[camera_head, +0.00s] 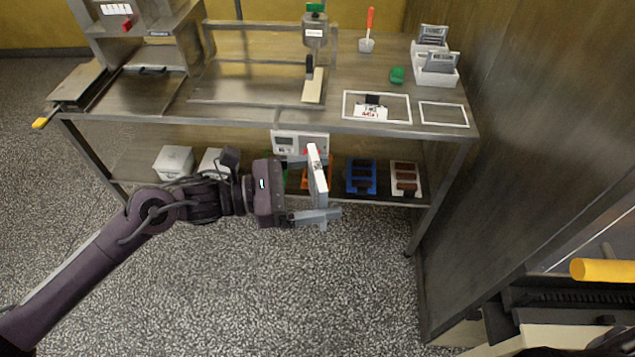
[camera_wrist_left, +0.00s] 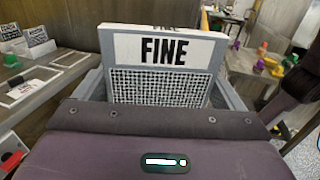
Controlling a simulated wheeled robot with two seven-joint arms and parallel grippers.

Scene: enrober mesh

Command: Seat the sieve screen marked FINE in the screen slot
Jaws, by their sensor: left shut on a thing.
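The sieve screen marked FINE (camera_wrist_left: 164,85) fills the middle of the left wrist view. It has a grey frame, a white label with black letters and a pale mesh below. In the head view the screen (camera_head: 317,172) shows nearly edge-on. My left gripper (camera_head: 322,214) is shut on it and holds it in the air in front of the bench, clear of the bench top. My right gripper is not in view. I cannot tell which opening is the screen slot.
The steel bench (camera_head: 250,116) carries a hopper-like unit (camera_head: 314,32), an orange-handled scoop (camera_head: 368,30), a green item (camera_head: 397,75) and white holders (camera_head: 436,78) with grey plates. Moulds and boxes fill the lower shelf. A tall panel (camera_head: 530,130) bounds the right side.

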